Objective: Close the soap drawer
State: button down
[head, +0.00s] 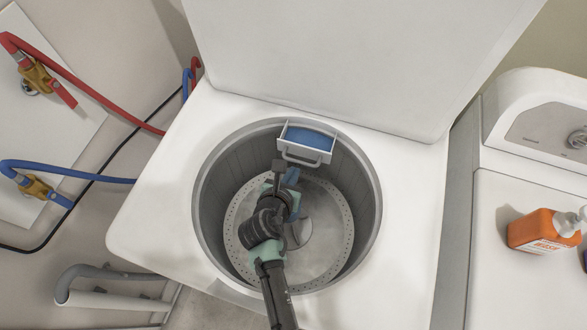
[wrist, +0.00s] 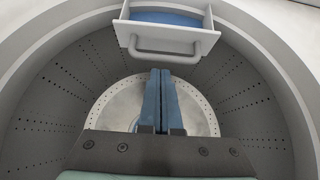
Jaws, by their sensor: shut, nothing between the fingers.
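The soap drawer (head: 306,143) is a small white box with a handle on its front and blue inside. It sticks out from the back rim of the washer's round tub (head: 203,230), pulled open. It also shows at the top of the wrist view (wrist: 165,37), with its handle facing me. My gripper (head: 291,172) is over the tub, just in front of and below the drawer handle. In the wrist view its blue fingers (wrist: 160,75) are together and empty, pointing toward the drawer. I cannot tell whether the fingertips touch the handle.
The washer's white lid (head: 330,50) stands raised behind the tub. The white top (head: 150,215) around the tub is clear. An orange bottle (head: 540,231) stands on the machine at the right. Red and blue hoses (head: 80,90) run along the left wall.

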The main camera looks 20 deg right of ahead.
aim_at(302, 147)
jog(key=shift+w+d+r, duration=0.1)
jog(key=shift+w+d, duration=0.1)
jog(key=shift+w, duration=0.05)
jog(key=w+d, duration=0.1)
jog(key=w, duration=0.1)
jog(key=w+d, duration=0.3)
jog(key=w, duration=0.1)
jog(key=shift+w+d, duration=0.25)
jog(key=shift+w, duration=0.1)
jog(key=shift+w+r, duration=0.1)
jog(key=shift+r, duration=0.05)
jog(key=shift+d, duration=0.1)
